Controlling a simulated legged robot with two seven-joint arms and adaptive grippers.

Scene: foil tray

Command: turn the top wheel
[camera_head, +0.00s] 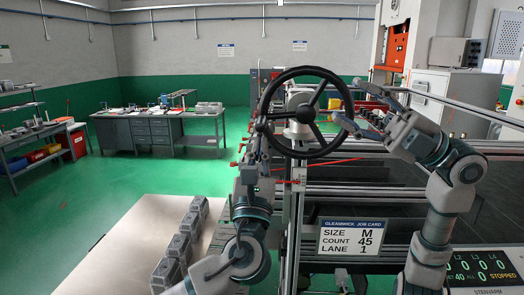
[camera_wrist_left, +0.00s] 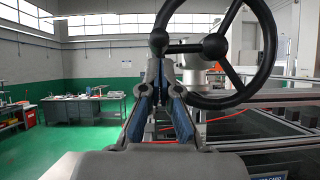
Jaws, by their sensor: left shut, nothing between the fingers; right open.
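The top wheel is a black handwheel (camera_head: 305,113) with a round rim, spokes and a hub, standing upright on a post at the frame's near corner. It also shows in the left wrist view (camera_wrist_left: 215,46), with a dark knob (camera_wrist_left: 158,39) at its left. My left gripper (camera_head: 262,132) is shut and empty at the wheel's left side. In the left wrist view its fingertips (camera_wrist_left: 158,58) meet just below the knob; I cannot tell whether they touch it. My right gripper (camera_head: 347,101) is open, its fingers spread above and below the rim's right side; contact is unclear.
A job card (camera_head: 350,236) reading size M, count 45, lane 1 hangs below the wheel. A display (camera_head: 484,270) reads STOPPED at lower right. Several grey parts (camera_head: 181,240) line a pale table (camera_head: 122,232) at left. A workbench (camera_head: 160,131) stands farther back, with open green floor around it.

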